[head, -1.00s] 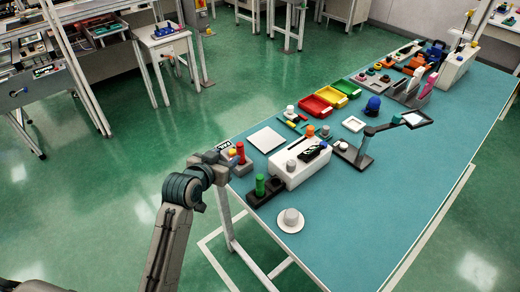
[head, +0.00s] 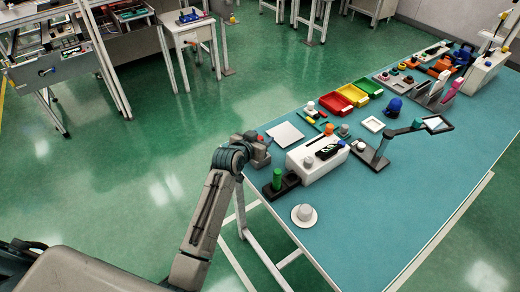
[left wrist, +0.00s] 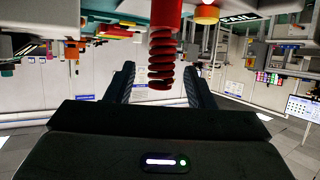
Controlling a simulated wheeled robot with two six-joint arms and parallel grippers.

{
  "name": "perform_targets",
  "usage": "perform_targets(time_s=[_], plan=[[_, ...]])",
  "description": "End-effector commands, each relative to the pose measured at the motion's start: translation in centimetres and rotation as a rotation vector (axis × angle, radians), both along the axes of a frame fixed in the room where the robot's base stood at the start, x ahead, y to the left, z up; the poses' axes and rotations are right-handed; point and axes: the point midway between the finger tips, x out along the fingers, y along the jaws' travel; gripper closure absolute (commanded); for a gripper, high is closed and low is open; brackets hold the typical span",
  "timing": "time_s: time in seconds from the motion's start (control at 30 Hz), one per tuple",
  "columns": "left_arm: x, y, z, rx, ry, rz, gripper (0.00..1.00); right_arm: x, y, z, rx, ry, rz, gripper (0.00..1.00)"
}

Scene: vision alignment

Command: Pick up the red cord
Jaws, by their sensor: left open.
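The red cord (left wrist: 162,45) is a coiled red piece hanging from the top edge of the left wrist view. Its lower end lies between the two dark fingers of my left gripper (left wrist: 160,75), with a gap on each side. The gripper is open and not closed on it. In the head view my left gripper (head: 258,150) is at the near left edge of the teal table (head: 380,230). There the wrist hides most of the cord's spot. My right gripper is not in view.
A green cylinder on a black base (head: 278,180), a white box (head: 318,158) and a white cup on a saucer (head: 304,214) stand close by. A white square plate (head: 284,135) and coloured trays (head: 351,95) lie beyond. The table's front right is clear.

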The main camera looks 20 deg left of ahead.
Motion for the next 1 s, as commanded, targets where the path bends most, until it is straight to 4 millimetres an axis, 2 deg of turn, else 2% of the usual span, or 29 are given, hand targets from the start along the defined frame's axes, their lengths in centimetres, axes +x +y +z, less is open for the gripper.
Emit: perform_targets(time_s=[0.17, 0.27, 0.43, 0.77, 1.0], plan=[[0.0, 0.0, -0.1, 0.000, 0.001, 0.000, 0.51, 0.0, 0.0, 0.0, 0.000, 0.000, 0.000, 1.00], [0.0, 0.0, -0.1, 0.000, 0.001, 0.000, 0.67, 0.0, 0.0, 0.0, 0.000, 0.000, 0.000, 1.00], [0.0, 0.0, -0.1, 0.000, 0.001, 0.000, 1.00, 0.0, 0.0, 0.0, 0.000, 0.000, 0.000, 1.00], [0.0, 0.0, 0.0, 0.000, 0.000, 0.000, 1.00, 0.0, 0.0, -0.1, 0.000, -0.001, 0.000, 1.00], [0.0, 0.0, 1.9, 0.001, -0.004, -0.001, 1.00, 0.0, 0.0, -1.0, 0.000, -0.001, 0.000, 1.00]])
